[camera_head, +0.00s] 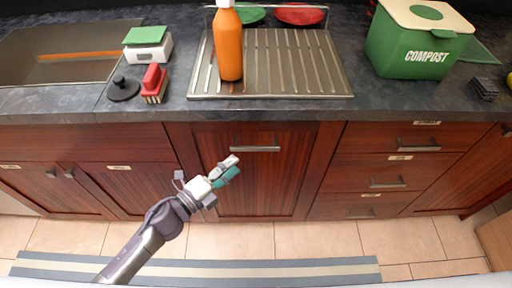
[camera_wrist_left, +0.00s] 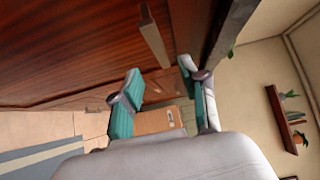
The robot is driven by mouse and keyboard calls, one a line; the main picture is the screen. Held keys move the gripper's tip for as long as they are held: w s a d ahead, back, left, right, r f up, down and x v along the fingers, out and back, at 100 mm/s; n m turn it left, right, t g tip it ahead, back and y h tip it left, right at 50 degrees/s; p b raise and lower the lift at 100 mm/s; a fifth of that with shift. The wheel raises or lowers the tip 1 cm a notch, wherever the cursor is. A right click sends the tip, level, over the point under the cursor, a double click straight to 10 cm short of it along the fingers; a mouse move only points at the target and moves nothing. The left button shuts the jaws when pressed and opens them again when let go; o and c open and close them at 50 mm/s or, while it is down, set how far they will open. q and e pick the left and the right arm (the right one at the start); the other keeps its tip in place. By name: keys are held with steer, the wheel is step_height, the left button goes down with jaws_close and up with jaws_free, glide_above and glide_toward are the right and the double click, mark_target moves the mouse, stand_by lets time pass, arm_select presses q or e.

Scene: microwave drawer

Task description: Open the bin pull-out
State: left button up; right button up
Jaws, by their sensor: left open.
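The bin pull-out is most likely the tall dark red wooden front (camera_head: 255,190) in the middle of the cabinet row, which looks closed. Its horizontal metal handle (camera_head: 255,149) sits near its top edge. My left gripper (camera_head: 231,168) is open and empty in front of this panel, below and left of the handle in the head view. In the left wrist view the handle (camera_wrist_left: 152,38) sticks out from the wood panel (camera_wrist_left: 70,50), beyond the teal-padded fingers (camera_wrist_left: 158,88) and not between them. My right gripper is not in view.
The dark countertop (camera_head: 370,105) overhangs the fronts. On it stand an orange bottle (camera_head: 229,45), a green compost bin (camera_head: 415,45), a scale (camera_head: 148,45) and a red brush (camera_head: 153,83). Drawers (camera_head: 385,185) are to the right, cabinet doors (camera_head: 130,185) to the left. The tiled floor (camera_head: 310,240) has a striped mat (camera_head: 200,268).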

mark_target(253, 150)
arm_select(q)
steer(key=x, duration=0.9)
steer(key=shift+w+d, duration=0.2)
jaws_close()
steer(key=shift+f, duration=0.1)
